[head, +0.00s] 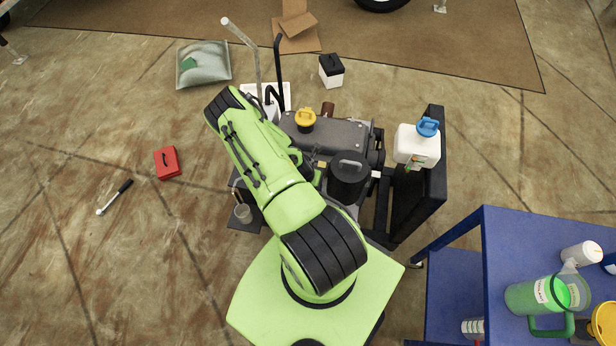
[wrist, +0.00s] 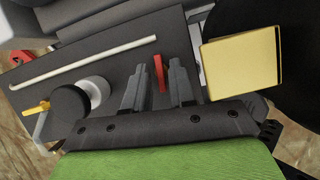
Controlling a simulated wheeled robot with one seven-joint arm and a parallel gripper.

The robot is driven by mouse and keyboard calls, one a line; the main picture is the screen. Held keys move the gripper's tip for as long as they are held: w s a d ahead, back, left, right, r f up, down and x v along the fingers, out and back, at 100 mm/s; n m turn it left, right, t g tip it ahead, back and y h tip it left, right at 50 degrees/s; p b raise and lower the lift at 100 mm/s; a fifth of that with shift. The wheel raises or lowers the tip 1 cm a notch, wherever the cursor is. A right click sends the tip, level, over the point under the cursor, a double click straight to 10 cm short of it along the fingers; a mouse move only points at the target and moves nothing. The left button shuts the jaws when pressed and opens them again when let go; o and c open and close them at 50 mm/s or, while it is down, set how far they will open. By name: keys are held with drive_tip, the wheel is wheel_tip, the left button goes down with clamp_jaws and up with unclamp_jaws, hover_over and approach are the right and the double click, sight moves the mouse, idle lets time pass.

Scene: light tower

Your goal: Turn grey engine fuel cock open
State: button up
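In the wrist view my gripper (wrist: 156,72) is open, its two dark grey fingers apart. A small red lever (wrist: 159,73) shows in the gap between the fingertips, with a space on each side; I cannot tell its depth relative to the tips. It may be the fuel cock's handle, but I cannot tell which way counts as open. Behind it is a flat dark grey panel (wrist: 105,58). In the head view the grey engine (head: 340,140) with a yellow cap (head: 305,120) stands beyond my green arm, which hides part of it. My gripper cannot be made out there.
In the wrist view a pale rod (wrist: 85,62), a black and white cylinder (wrist: 75,105) and a beige block (wrist: 241,65) lie close around the fingers. In the head view a white jug (head: 415,148) and a blue table (head: 520,240) are at right; open floor is left.

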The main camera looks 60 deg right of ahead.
drive_tip(key=shift+o, duration=0.6)
drive_tip(key=shift+r, duration=0.1)
drive_tip(key=p+v, duration=0.4)
drive_tip(key=v, duration=1.1)
drive_tip(key=shift+a+r, duration=0.2)
drive_tip(key=shift+o, duration=0.2)
drive_tip(key=shift+s, duration=0.1)
